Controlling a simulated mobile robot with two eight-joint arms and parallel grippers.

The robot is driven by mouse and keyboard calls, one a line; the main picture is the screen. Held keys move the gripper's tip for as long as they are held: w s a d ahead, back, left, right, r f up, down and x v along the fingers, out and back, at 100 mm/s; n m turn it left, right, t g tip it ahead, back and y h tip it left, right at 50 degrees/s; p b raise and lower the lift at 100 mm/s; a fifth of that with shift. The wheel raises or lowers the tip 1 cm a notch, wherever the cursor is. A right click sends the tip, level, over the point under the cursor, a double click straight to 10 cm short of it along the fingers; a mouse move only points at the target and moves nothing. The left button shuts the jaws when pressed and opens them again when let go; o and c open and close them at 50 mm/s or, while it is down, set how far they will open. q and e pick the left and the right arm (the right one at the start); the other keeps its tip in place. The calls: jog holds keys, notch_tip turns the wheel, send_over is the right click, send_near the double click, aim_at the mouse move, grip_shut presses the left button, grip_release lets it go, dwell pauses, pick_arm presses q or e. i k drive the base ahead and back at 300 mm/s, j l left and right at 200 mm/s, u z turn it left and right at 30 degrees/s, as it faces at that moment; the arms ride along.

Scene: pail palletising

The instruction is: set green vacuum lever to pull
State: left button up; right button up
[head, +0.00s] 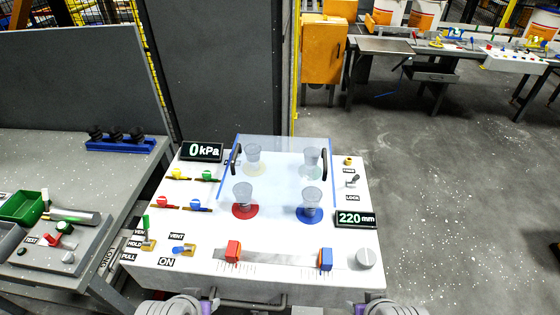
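The green vacuum lever (147,226) stands at the front left of the white panel (205,222). Its green handle rises from a brass-coloured base beside a column of labels: VENT at the back, HOLD in the middle, PULL at the front. The base is level with HOLD and the handle leans up beside VENT; its exact setting is hard to tell. The pressure display (202,151) reads 0 kPa. Grey parts of my two arms show at the bottom edge, left and right, clear of the lever. My gripper fingers are out of the picture.
A blue lever (182,250) stands just right of the green one, by VENT and ON labels. Red (233,251) and blue (325,259) sliders are along the front. A side bench (75,150) adjoins left.

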aim_at(146, 222)
jog(key=u, duration=1.4)
